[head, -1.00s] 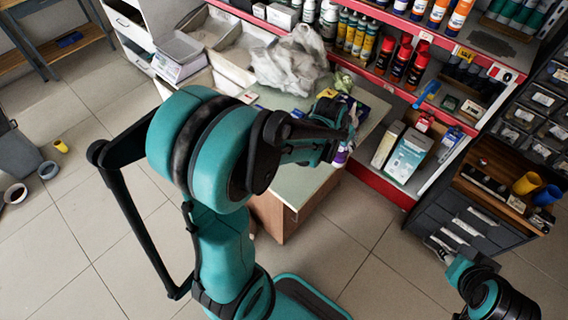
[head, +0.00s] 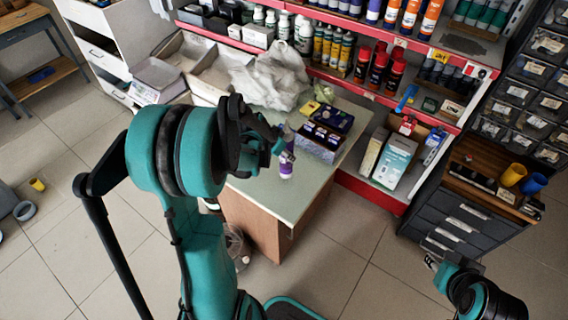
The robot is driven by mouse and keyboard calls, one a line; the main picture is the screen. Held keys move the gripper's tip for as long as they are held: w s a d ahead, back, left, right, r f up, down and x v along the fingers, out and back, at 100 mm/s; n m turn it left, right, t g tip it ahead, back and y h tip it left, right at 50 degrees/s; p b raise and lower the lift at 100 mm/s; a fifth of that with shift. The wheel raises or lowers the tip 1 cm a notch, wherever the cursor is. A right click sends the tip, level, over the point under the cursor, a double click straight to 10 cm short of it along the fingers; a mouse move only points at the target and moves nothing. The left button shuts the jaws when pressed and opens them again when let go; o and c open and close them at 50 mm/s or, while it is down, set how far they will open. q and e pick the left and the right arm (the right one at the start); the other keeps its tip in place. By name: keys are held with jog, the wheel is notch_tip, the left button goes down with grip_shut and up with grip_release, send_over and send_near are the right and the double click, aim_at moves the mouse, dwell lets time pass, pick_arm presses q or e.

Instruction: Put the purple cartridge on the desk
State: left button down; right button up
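The purple cartridge (head: 286,168) has a white and purple body and shows upright at my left gripper (head: 284,155). The gripper's fingers appear shut around its upper part; my arm hides some of this. The cartridge shows against the pale green top of the desk (head: 254,190). I cannot tell whether its lower end touches the surface. My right gripper (head: 434,262) is at the lower right, away from the desk, in front of the dark drawer unit. Its fingers are too small to read.
A box of dark-topped items (head: 318,146) and a dark tray (head: 331,118) stand right of the cartridge. A crumpled plastic bag (head: 272,76) lies behind. Red-edged shelves (head: 368,190) border the desk. The desk's near part is clear.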

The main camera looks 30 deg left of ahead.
aim_at(281, 159)
pick_arm(q)
notch_tip(281, 159, down, 4)
jog(key=shift+a+f+b, duration=0.1)
jog(key=shift+f+b, duration=0.05)
jog(key=shift+b, duration=0.85)
jog(key=shift+s, duration=0.1)
jog(key=c, duration=0.9)
grip_release()
jog(key=p+v, duration=0.4)
jog(key=v, duration=0.7)
jog(key=s+d+r, duration=0.3)
jog(key=s+d, duration=0.1)
jog(key=d, duration=0.1)
jog(key=s+d+r+n+t, duration=0.1)
jog(key=s+d+r, duration=0.2)
jog(key=d, duration=0.3)
jog(key=s+d+r+n+y, duration=0.1)
jog(key=s+d+r, duration=0.2)
jog(key=s+d, duration=0.2)
jog(key=shift+s+d+p, duration=0.35)
jog(key=shift+s+d, duration=0.05)
